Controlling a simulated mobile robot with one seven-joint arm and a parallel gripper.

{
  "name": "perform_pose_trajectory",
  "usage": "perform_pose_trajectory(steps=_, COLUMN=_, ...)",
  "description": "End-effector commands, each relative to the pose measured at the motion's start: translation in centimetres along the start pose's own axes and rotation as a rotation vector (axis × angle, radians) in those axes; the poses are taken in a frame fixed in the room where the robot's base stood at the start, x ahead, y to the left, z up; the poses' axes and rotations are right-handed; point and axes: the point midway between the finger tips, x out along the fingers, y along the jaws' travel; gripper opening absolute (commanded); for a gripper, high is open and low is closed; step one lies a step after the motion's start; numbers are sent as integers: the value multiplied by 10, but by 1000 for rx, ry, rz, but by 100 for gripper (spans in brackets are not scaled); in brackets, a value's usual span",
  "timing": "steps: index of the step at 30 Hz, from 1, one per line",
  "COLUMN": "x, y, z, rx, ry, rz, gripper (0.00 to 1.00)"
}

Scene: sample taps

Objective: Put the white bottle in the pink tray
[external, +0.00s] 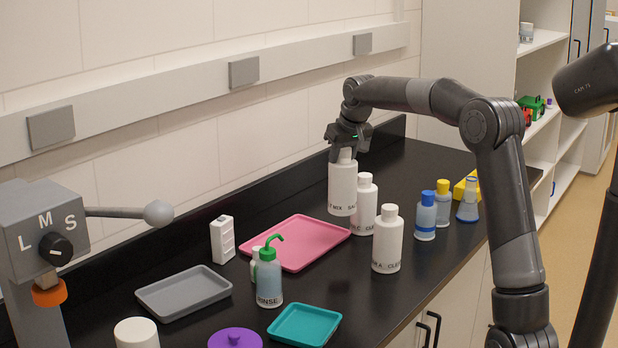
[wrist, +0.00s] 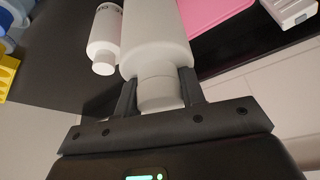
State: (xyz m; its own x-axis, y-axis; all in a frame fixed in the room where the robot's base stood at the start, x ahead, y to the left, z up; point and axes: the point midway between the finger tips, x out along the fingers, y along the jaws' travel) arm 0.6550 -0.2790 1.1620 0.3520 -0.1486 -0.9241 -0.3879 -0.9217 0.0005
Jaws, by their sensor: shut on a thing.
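My gripper (external: 345,153) is shut on the neck of a white bottle (external: 342,190) with dark lettering, pointing down from above. The bottle is upright, behind the right end of the pink tray (external: 268,250); I cannot tell if its base touches the counter. In the wrist view the bottle (wrist: 158,35) sits between the two fingers (wrist: 160,88), and part of the pink tray (wrist: 212,14) shows beyond it. The tray looks empty. Two similar white bottles stand nearby, one close beside the held bottle (external: 364,208) and one nearer the front (external: 387,240).
Blue- and yellow-capped bottles (external: 426,216) stand to the right. A green-capped wash bottle (external: 268,280) and a small white bottle stand at the pink tray's near left.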

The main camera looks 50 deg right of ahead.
Motion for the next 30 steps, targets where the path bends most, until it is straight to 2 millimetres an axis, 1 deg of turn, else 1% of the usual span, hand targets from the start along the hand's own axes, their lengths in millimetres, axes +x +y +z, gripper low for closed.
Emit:
perform_pose_trajectory(steps=2, x=2, y=1, z=-4, rx=-5, ry=2, rz=-3, gripper=0)
perform_pose_trajectory(steps=5, x=8, y=-6, z=-6, rx=-10, ry=2, rz=-4, gripper=0)
perform_pose_trajectory(steps=11, x=31, y=-36, z=-9, rx=-11, ry=1, rz=-6, gripper=0)
perform_pose_trajectory(steps=18, x=66, y=-81, z=-16, rx=-10, ry=1, rz=-5, gripper=0)
perform_pose_trajectory(steps=21, x=76, y=-94, z=-18, rx=-9, ry=2, rz=-5, gripper=0)
perform_pose_trajectory(steps=25, x=82, y=-103, z=-20, rx=-7, ry=3, rz=-4, gripper=0)
perform_pose_trajectory(steps=28, x=86, y=-104, z=-19, rx=-6, ry=3, rz=-3, gripper=0)
perform_pose_trajectory(steps=30, x=93, y=-104, z=-16, rx=-6, ry=2, rz=-3, gripper=0)
